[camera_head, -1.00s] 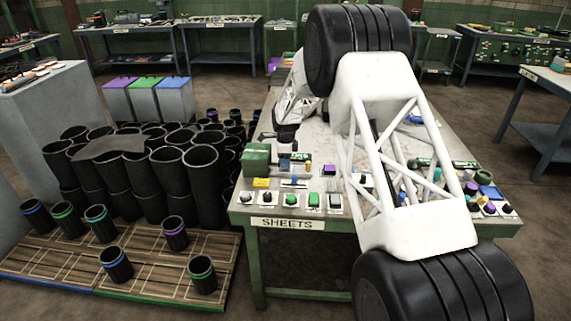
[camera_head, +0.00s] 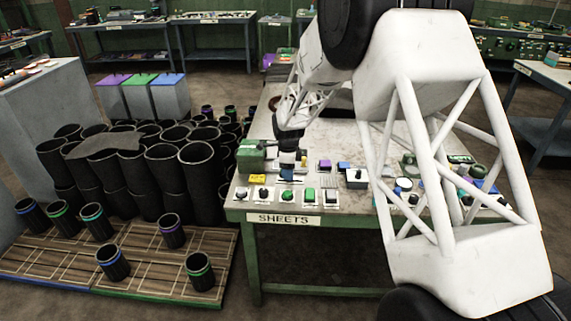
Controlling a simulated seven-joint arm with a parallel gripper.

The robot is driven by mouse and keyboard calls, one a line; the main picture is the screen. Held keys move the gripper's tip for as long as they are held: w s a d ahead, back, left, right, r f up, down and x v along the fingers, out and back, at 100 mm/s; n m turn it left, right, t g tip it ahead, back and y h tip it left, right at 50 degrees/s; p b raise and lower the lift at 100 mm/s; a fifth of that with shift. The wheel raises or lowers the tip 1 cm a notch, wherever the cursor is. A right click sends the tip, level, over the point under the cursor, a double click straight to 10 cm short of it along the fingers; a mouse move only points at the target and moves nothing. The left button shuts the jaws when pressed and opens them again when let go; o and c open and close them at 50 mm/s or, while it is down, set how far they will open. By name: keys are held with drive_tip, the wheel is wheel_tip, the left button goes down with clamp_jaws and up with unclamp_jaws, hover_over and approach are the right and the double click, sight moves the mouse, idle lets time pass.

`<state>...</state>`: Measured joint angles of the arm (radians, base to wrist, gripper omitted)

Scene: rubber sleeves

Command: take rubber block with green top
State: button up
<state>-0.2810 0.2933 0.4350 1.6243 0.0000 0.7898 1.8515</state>
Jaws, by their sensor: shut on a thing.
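My gripper (camera_head: 288,166) is low over the left part of the sheets table, between a yellow block (camera_head: 258,179) and a purple-topped block (camera_head: 324,165). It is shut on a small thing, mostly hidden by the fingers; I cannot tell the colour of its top. Small green-topped pieces on pale bases, one round (camera_head: 287,195) and one square (camera_head: 310,194), sit at the table's front edge, nearer the camera than my gripper. A bigger green box (camera_head: 250,155) stands left of my gripper. A grey block with a green top (camera_head: 141,79) stands among others at the far left.
The table (camera_head: 300,218) carries several small coloured pieces along its front. Black sleeves (camera_head: 163,175) crowd the floor to its left, with banded cups on a wooden pallet (camera_head: 150,255).

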drive_tip(key=shift+s+d+r, duration=0.1)
drive_tip(key=shift+s+d, duration=0.15)
drive_tip(key=shift+s, duration=0.6)
drive_tip(key=shift+s+d+r, duration=0.1)
drive_tip(key=shift+s+d, duration=0.1)
drive_tip(key=shift+s, duration=0.65)
